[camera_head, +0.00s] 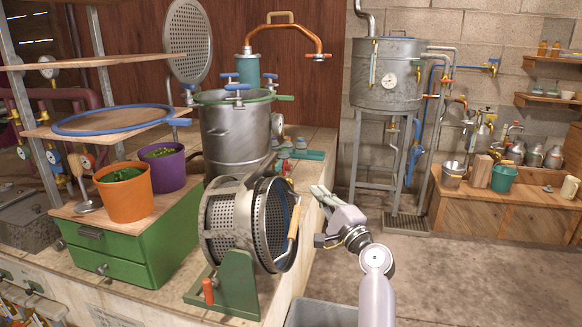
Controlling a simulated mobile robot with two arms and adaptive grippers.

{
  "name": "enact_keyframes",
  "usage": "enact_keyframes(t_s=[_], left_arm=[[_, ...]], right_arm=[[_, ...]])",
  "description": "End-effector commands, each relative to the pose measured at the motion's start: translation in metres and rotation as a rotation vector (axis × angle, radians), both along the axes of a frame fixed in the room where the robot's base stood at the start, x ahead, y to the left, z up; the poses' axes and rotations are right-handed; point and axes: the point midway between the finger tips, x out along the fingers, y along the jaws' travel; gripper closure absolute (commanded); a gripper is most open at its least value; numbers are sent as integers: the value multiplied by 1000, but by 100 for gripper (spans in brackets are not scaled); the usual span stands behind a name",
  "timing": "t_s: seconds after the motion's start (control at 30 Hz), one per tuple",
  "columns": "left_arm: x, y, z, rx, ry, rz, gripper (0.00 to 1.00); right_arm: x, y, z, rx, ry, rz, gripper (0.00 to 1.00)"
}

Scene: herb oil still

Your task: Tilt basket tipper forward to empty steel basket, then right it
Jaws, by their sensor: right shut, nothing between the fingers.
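The steel basket (222,228), a perforated metal drum, lies on its side in the basket tipper at the counter's front edge. The tipper has a green stand (238,283) and a red grip (208,291) low at its left. A rimmed end of the basket faces right, and a wooden handle (292,222) shows across it. Whether anything is inside I cannot tell. My right gripper (318,192) is shut and empty, just right of the basket's upper right side and apart from it. My left gripper is not in view.
A grey bin (320,314) stands below, right of the tipper. An orange pot (125,191) and a purple pot (165,167) with herbs stand on a green drawer cabinet (120,250) at left. A steel still pot (235,130) stands behind the basket. Floor at right is clear.

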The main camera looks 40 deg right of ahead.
Motion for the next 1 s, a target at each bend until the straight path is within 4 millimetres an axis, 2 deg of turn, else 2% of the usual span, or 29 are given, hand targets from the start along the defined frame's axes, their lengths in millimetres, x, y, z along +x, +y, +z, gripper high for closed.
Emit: enact_keyframes(t_s=[0.23,0.47,0.5,0.7,1.0], left_arm=[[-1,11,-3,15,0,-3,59],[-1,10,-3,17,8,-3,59],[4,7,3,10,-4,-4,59],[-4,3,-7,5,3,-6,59],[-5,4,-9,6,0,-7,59]], right_arm=[[46,-4,14,0,-3,3,100],[92,-10,25,-1,0,1,100],[97,-3,29,-1,-1,3,100],[113,12,36,-2,0,0,100],[117,16,37,-4,1,-1,100]])
